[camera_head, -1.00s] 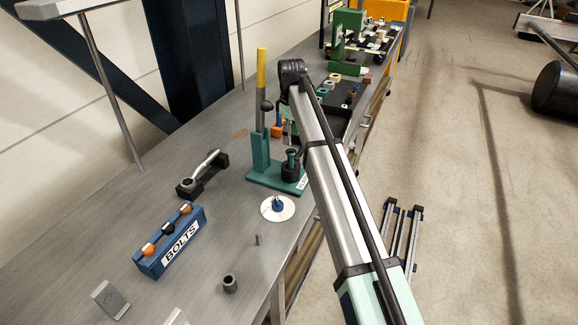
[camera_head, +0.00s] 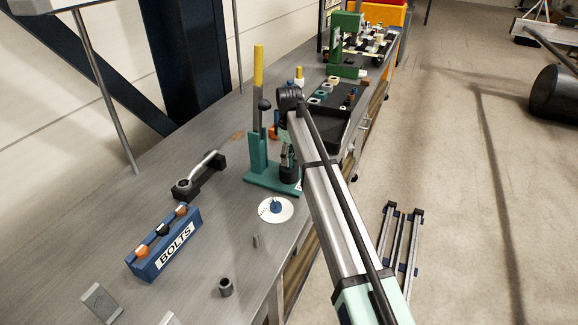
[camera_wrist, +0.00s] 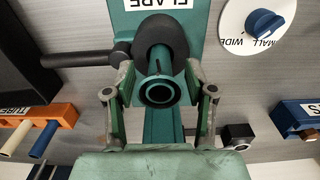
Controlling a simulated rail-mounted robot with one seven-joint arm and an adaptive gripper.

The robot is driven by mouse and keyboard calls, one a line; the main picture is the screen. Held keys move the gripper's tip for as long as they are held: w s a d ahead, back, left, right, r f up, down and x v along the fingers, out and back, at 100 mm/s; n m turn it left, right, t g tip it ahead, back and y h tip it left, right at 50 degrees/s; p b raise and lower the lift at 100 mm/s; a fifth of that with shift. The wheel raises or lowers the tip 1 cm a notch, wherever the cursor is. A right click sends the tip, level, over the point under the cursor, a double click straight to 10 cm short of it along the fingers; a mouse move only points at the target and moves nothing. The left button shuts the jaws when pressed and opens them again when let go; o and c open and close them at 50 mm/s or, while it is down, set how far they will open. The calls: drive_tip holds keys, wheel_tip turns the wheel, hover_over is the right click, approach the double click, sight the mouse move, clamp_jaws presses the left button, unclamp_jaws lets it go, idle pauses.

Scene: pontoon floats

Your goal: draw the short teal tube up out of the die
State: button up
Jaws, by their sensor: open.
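The short teal tube (camera_wrist: 158,92) stands in the black die (camera_wrist: 165,35) of the green flare press, its open round end facing the wrist camera. My gripper (camera_wrist: 158,80) is open, with one finger on each side of the tube. I cannot tell whether either finger touches it. In the head view, my gripper (camera_head: 287,150) is over the die (camera_head: 290,172) at the press (camera_head: 262,175) and hides the tube.
A white dial (camera_wrist: 262,25) with a blue knob lies beside the press. An orange TUBES rack (camera_wrist: 40,130) lies left in the wrist view.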

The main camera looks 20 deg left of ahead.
clamp_jaws()
drive_tip(key=shift+r, duration=0.15)
drive_tip(key=shift+r+p, duration=1.9)
drive_tip(key=shift+r, duration=1.45)
